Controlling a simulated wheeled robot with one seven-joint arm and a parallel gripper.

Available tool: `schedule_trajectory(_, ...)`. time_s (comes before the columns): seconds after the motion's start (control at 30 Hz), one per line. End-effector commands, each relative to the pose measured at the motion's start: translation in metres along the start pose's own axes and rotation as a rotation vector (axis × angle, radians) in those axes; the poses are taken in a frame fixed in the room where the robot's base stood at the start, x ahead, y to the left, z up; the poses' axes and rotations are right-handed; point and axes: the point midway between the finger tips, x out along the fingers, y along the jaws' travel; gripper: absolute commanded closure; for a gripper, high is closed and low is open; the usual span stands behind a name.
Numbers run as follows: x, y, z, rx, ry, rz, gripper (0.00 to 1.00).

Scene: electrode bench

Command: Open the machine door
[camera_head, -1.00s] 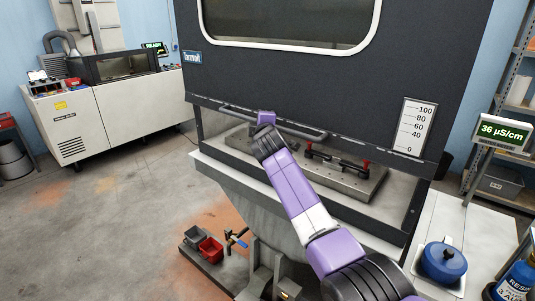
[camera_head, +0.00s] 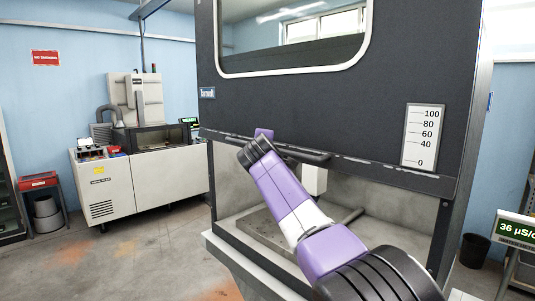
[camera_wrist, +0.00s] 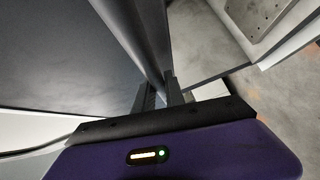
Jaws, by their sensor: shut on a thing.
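The machine door (camera_head: 300,105) is a large dark grey panel with a white-framed window, raised above the machine's bed. A tall gap shows under its lower edge. A dark bar handle (camera_head: 305,156) runs along that edge. My gripper (camera_wrist: 160,92) is shut on the handle, which crosses the wrist view as a dark bar (camera_wrist: 137,38). In the head view my wrist is at the left part of the handle, and my arm hides the fingertips and part of the opening.
The machine bed (camera_head: 232,234) lies below the door, with a metal plate on it. A scale plate (camera_head: 421,135) is fixed to the door's right side. A white machine (camera_head: 140,185) stands at the back left. A conductivity display (camera_head: 516,230) is at the right. The floor at left is clear.

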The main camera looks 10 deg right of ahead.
Motion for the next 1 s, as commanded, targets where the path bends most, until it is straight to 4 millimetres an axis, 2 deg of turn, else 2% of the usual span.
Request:
schedule_trajectory(0.03, -0.0014, 0.0096, -0.0017, -0.001, 0.001, 0.006, 1.00)
schedule_trajectory(0.1, -0.0018, 0.0123, -0.0024, -0.002, 0.001, 0.006, 1.00)
schedule_trajectory(0.53, -0.0020, 0.0137, -0.0028, -0.002, 0.002, 0.007, 1.00)
schedule_trajectory(0.57, -0.0020, 0.0137, -0.0028, -0.002, 0.002, 0.007, 0.80)
schedule_trajectory(0.63, -0.0019, 0.0133, -0.0028, -0.002, 0.002, 0.006, 0.66)
schedule_trajectory(1.0, -0.0022, 0.0109, -0.0027, -0.002, 0.001, 0.004, 0.64)
